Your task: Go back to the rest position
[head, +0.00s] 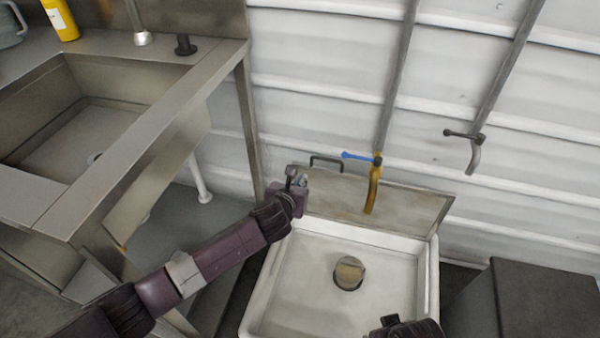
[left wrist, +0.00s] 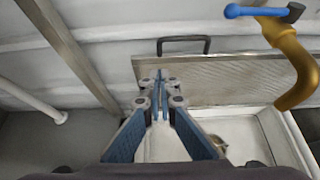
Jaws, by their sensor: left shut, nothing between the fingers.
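My left arm reaches in from the lower left in the head view. Its gripper (head: 297,180) is over the back left corner of the white floor basin (head: 433,280), near the metal splash panel (head: 400,207). In the left wrist view the blue-padded fingers of the left gripper (left wrist: 160,82) are together at the tips, with nothing between them. A dark part of my right arm (head: 408,330) shows at the bottom edge of the head view, over the basin's front right. Whether its fingers are open or shut cannot be made out.
A brass tap with a blue lever (head: 375,180) hangs over the basin, right of my left gripper. A grey tap (head: 474,155) is further right. A steel sink counter (head: 150,110) stands at left. A dark box (head: 530,300) stands right of the basin.

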